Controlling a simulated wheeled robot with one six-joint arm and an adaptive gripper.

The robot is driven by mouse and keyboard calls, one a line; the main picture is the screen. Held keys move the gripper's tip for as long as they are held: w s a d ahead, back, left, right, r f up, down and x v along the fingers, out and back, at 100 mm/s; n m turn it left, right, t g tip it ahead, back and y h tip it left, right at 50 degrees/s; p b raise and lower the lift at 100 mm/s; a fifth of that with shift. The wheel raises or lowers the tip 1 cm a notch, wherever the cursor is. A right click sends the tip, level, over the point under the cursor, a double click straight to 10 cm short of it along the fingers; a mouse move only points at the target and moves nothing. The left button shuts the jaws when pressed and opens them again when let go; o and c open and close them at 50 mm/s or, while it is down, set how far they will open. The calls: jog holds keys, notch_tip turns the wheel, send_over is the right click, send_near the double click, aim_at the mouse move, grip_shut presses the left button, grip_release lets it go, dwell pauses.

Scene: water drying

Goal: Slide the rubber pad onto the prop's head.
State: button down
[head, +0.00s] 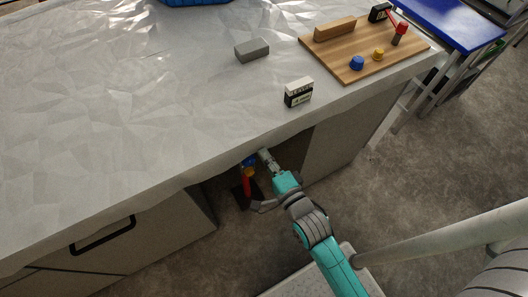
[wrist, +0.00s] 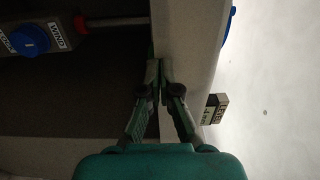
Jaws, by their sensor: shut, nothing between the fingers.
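My gripper (head: 264,154) is at the table's front edge, above the open bay below it. In the wrist view its fingertips (wrist: 161,68) are together with nothing between them. A red upright post (head: 246,181) with yellow and blue parts at its upper end stands in the bay, left of my gripper; it may be the prop. The wrist view shows a blue knob (wrist: 30,39) on a labelled housing and a red collar (wrist: 80,25) on a grey rod, left of my fingers and apart from them. I cannot tell which thing is the rubber pad; a grey block (head: 252,50) lies on the table.
A small black-and-white labelled box (head: 298,92) stands near the table's front edge. A wooden board (head: 349,70) at the back right holds a wooden block, blue and yellow knobs and a red cylinder. Cabinet panels flank the bay. The table's left part (head: 110,110) is clear.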

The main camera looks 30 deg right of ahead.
aim_at(257, 143)
jog(key=s, duration=0.9)
jog(key=shift+s, duration=0.15)
jog(key=c, duration=1.6)
grip_release()
jog(key=shift+s, duration=0.15)
jog(key=o, duration=0.8)
jog(key=shift+n, duration=0.6)
jog(key=n, duration=0.1)
jog(key=w+n, duration=0.1)
jog(key=n, duration=0.1)
jog(key=shift+w+r+n, duration=0.1)
jog(key=shift+n, duration=0.2)
jog(key=w+n, duration=1.3)
jog(key=w, duration=0.1)
jog(key=shift+r, duration=0.15)
